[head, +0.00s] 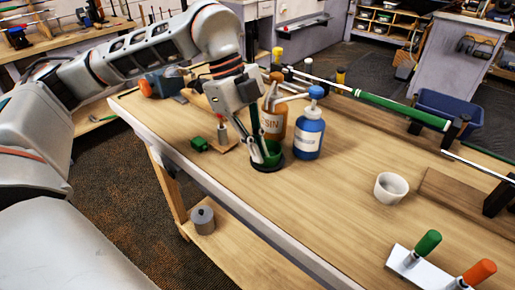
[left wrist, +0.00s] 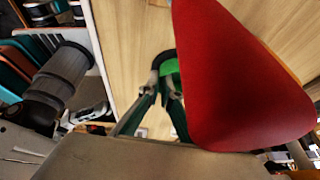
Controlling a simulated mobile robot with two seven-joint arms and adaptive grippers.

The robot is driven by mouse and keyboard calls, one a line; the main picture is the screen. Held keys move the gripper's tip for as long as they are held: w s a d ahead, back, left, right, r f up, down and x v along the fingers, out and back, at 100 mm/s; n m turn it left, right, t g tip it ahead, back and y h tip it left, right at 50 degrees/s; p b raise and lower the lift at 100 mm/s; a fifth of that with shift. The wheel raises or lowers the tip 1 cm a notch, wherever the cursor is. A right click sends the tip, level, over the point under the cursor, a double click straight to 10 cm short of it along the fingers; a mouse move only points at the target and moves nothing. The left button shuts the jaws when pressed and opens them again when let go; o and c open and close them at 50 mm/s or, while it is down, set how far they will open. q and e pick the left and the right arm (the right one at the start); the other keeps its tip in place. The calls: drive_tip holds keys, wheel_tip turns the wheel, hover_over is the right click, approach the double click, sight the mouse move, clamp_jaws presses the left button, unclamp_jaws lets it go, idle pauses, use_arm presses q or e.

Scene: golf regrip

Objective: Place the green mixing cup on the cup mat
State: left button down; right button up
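The green mixing cup (head: 273,156) stands at the near left part of the bench, with the dark round cup mat (head: 267,168) showing around its base. My left gripper (head: 261,153) reaches down to it from above, fingertips close together at the cup's rim, seemingly pinching its wall. The left wrist view shows the cup (left wrist: 168,68) at the tips of my left gripper (left wrist: 163,80), with a dark arc of the mat beside it. The fingers hide part of the cup. My right gripper is in neither view.
An orange bottle (head: 273,122) and a blue bottle (head: 309,138) stand close behind and right of the cup. A white cup (head: 391,188) stands farther right. A green-gripped club (head: 402,110) lies across the back. A large red surface (left wrist: 235,85) blocks much of the wrist view.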

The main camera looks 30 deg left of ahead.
use_arm(q)
drive_tip(key=shift+f, duration=0.1)
drive_tip(key=c, duration=2.3)
unclamp_jaws()
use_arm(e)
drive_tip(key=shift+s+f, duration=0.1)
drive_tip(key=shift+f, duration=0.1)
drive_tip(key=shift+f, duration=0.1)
use_arm(q)
drive_tip(key=p+v, duration=0.2)
drive_tip(key=v, duration=1)
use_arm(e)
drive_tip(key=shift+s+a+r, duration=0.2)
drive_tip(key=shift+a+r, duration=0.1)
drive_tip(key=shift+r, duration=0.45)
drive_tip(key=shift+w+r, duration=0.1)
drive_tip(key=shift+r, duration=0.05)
